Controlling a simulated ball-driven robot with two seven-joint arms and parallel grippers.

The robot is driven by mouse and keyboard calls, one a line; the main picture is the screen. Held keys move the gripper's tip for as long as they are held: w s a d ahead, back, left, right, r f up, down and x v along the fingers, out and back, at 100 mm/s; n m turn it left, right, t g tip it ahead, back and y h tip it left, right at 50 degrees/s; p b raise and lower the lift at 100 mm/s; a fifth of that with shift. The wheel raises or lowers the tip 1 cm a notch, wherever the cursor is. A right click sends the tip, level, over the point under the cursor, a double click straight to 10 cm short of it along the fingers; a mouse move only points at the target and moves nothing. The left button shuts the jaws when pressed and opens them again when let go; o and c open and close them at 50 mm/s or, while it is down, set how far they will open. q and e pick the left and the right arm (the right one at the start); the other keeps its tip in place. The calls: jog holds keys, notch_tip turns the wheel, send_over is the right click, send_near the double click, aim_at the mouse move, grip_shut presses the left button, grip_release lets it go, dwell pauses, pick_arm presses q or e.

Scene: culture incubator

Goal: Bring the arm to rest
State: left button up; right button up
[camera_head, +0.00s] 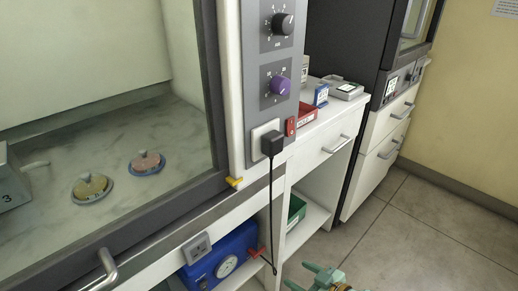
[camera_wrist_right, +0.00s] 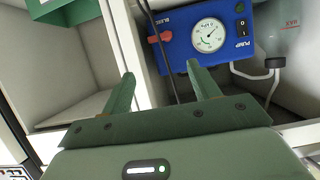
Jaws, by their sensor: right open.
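My right gripper (camera_head: 308,279) shows as green fingers at the bottom edge of the head view, low in front of the cabinet and over the floor. The fingers point toward the open shelf space under the counter, where a blue pump box (camera_wrist_right: 208,38) with a round gauge stands. Most of my right arm is outside the head view. My left arm and gripper are not in view.
A fume hood with two round-based dishes (camera_head: 91,188) (camera_head: 147,162) stands at left. A black plug (camera_head: 272,144) hangs its cable down near the blue pump (camera_head: 222,262). A green bin (camera_head: 296,212) sits on the lower shelf. The floor (camera_head: 420,235) at right is clear.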

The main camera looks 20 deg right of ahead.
jog(key=s+d+f+g+h+p, duration=0.2)
jog(key=s+d+f+g+p, duration=0.15)
jog(key=s+f, duration=0.35)
jog(key=s+d+f+g+h+p, duration=0.25)
jog(key=s+d+f, duration=0.3)
jog(key=s, duration=0.35)
jog(key=s+a+f+g+p, duration=0.15)
jog(key=s+p, duration=0.25)
jog(key=s, duration=0.7)
jog(key=s+a+g+p, duration=0.3)
jog(key=s+p, duration=0.1)
jog(key=s, duration=0.7)
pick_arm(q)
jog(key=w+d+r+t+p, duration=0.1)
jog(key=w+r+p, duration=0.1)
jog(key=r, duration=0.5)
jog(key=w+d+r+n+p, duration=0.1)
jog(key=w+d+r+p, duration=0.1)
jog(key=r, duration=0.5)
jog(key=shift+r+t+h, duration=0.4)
pick_arm(e)
jog(key=s+a+r+g, duration=0.1)
jog(key=s+a, duration=0.2)
jog(key=s, duration=0.3)
jog(key=s+a+r+g, duration=0.1)
jog(key=s+a+r, duration=0.1)
jog(key=s+a, duration=0.2)
jog(key=shift+s+a+r, duration=0.15)
jog(key=shift+s+r, duration=0.15)
jog(key=shift+s, duration=0.85)
